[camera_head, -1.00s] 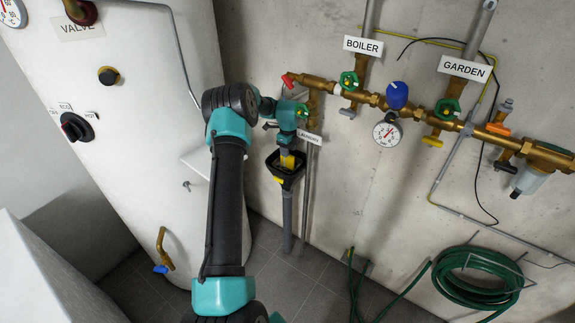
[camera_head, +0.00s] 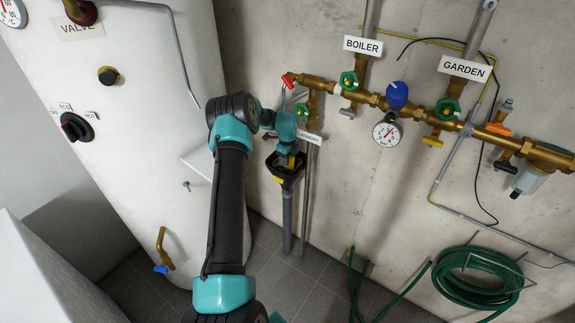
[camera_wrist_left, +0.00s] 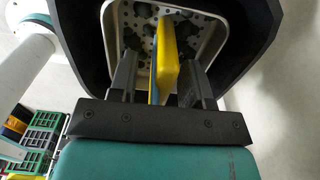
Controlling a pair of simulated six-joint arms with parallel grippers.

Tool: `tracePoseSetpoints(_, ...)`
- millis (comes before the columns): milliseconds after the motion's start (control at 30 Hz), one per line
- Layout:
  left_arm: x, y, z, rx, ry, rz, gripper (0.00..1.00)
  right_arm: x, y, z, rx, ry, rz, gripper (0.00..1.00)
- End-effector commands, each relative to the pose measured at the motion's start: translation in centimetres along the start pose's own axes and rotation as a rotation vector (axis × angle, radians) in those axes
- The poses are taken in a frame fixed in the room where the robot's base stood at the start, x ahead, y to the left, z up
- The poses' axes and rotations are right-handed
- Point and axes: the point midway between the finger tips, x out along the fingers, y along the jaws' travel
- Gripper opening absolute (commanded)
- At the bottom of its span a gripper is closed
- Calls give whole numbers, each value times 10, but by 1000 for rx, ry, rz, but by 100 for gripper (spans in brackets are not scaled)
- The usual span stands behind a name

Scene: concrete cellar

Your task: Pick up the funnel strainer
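The funnel strainer is a perforated metal basket (camera_wrist_left: 137,38) with an upright yellow tab (camera_wrist_left: 168,55), seated in the mouth of a black funnel (camera_wrist_left: 80,20). In the head view the black funnel (camera_head: 286,174) tops a grey pipe by the wall. My left gripper (camera_wrist_left: 160,72) points down into the funnel mouth, with one finger on each side of the yellow tab. A gap shows between tab and fingers, so it looks open. In the head view my left gripper (camera_head: 288,158) hides most of the strainer. My right gripper is not in view.
Brass piping with valves and a gauge (camera_head: 386,133) runs along the wall above and right of the funnel. A white tank (camera_head: 130,130) stands to the left. A LAUNDRY tag (camera_head: 309,137) hangs close beside my gripper. A green hose (camera_head: 480,285) hangs lower right.

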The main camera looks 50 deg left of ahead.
Motion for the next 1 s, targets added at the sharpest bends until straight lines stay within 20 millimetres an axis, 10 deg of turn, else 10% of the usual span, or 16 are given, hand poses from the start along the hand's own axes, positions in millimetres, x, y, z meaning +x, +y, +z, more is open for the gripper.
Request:
tracePoseSetpoints(467, 0, 0, 0, 0, 0, 0, 0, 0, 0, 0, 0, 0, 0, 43)
tracePoseSetpoints(1000, -16, -1, 0, 0, -1, -3, 0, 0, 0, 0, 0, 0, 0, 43)
